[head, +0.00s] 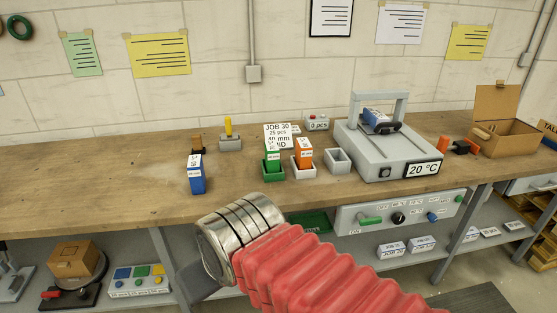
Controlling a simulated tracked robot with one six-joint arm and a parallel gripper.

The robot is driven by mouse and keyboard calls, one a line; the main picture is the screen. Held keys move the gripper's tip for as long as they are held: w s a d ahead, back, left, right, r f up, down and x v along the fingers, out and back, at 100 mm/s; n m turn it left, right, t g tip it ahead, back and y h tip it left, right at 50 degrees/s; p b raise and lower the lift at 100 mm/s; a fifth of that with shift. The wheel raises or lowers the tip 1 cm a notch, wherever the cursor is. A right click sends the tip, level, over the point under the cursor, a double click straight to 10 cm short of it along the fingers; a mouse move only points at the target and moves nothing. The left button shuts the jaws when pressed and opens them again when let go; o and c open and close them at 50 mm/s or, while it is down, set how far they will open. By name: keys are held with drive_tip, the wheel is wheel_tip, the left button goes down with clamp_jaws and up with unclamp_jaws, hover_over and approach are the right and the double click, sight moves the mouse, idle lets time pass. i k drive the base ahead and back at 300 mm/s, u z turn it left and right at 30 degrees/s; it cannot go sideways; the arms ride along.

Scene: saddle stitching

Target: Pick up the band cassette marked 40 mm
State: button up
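Three upright box-like cassettes with white labels stand on the bench: a blue one (196,184) on the bare wood at the left, a green one (272,160) in a green holder, and an orange one (304,155) in a pale holder. Their label print is too small to read, so I cannot tell which is marked 40 mm. A white card (277,130) behind the green one reads JOB 30, 25 pcs, 40 mm. My arm's metal cuff (240,230) is in front of the bench, below and right of the blue cassette. No fingertips of my gripper can be made out.
An empty grey holder (338,162) stands right of the orange cassette. Further right is a grey machine (360,155) with a 20 °C display, holding a blue-and-white piece under its arch. A cardboard box (505,138) stands far right. The bench's left part is mostly clear.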

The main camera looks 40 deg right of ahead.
sight(272, 150)
drive_tip(key=u, duration=0.05)
drive_tip(key=i, duration=1)
drive_tip(key=z, duration=0.05)
